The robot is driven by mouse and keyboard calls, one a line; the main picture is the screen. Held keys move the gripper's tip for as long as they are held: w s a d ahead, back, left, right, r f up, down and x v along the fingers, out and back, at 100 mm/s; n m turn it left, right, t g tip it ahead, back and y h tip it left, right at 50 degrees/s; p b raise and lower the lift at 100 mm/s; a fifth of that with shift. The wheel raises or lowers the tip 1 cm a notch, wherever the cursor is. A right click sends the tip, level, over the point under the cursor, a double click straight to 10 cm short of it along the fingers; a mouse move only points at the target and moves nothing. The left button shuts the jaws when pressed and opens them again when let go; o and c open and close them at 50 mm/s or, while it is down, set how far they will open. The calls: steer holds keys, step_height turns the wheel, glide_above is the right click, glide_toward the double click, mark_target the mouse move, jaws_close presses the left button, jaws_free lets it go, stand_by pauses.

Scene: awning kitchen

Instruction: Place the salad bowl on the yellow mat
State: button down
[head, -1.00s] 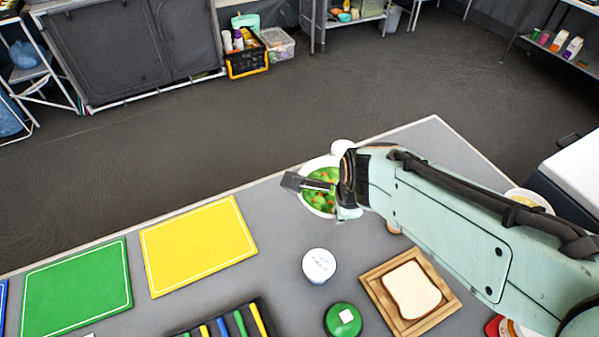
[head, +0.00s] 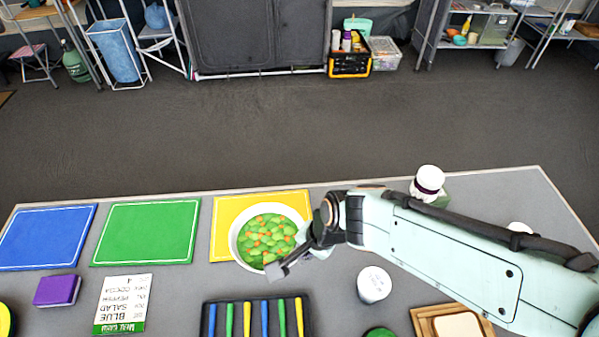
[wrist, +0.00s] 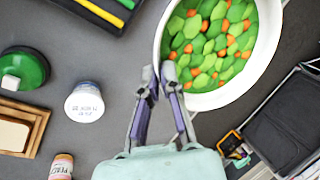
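The white salad bowl (head: 238,252), filled with green leaves and orange bits, is in front of the lower right part of the yellow mat (head: 228,208) in the head view. My gripper (head: 275,270) is at the bowl's right side. In the wrist view, the fingers of my gripper (wrist: 160,82) are close together on the rim of the bowl (wrist: 208,101). The bowl looks level and held up, though its height above the mat is hard to judge. It hides part of the mat.
A green mat (head: 146,232) and a blue mat (head: 46,237) lie left of the yellow one. A rack of coloured utensils (head: 255,318), a menu card (head: 122,303), a purple block (head: 57,290) and a white lidded jar (head: 374,284) stand nearby. A white-topped jar (head: 428,182) is behind my arm.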

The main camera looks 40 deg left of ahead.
mark_target(288, 219)
steer(key=w+a+f, duration=0.1)
steer(key=a, duration=0.1)
steer(key=w+a+f, duration=0.2)
steer(key=a, duration=0.1)
steer(key=w+a+f, duration=0.1)
steer(key=w+a, duration=0.1)
steer(key=a, duration=0.1)
steer(key=shift+f, duration=0.35)
steer(key=a+f, duration=0.1)
steer(key=w+f, duration=0.1)
steer(key=f, duration=0.1)
steer(key=w+a+f, duration=0.1)
steer(key=shift+a+f, duration=0.2)
steer(key=shift+a, duration=0.15)
steer(key=shift+w+a+f, duration=0.35)
steer(key=shift+a+f, duration=0.05)
steer(key=shift+f, duration=1.75)
steer(key=shift+f, duration=0.1)
steer(key=c, duration=1.2)
jaws_free()
steer(key=shift+c, duration=0.2)
steer(key=v, duration=1.2)
